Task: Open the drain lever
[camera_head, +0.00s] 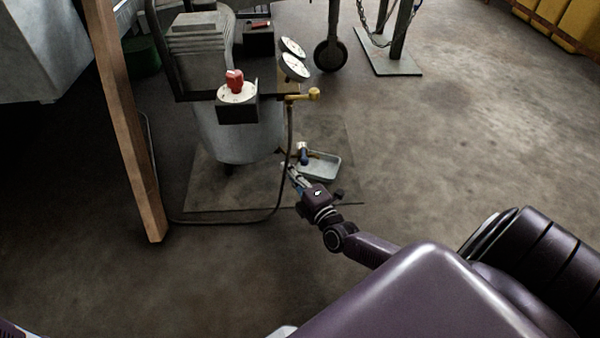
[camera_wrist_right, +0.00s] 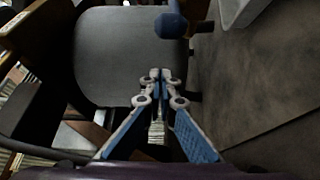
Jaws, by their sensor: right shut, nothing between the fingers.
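The drain lever (camera_head: 303,155) is a small dark blue handle on a brass fitting low at the right side of the grey tank (camera_head: 240,140). In the right wrist view a blue rounded lever end (camera_wrist_right: 171,25) shows at the top, just beyond my fingertips and slightly right. My right gripper (camera_head: 291,170) is beside the lever, close on its near left side; the wrist view shows its fingertips (camera_wrist_right: 161,75) together and empty, apart from the lever. The tank (camera_wrist_right: 125,45) fills the upper left of that view. My left gripper is not in view.
A shallow grey metal tray (camera_head: 322,167) lies on the floor beside the lever. A dark hose (camera_head: 287,185) hangs left of my right gripper. A brass tap (camera_head: 312,95) juts out above. A wooden post (camera_head: 125,130) stands left.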

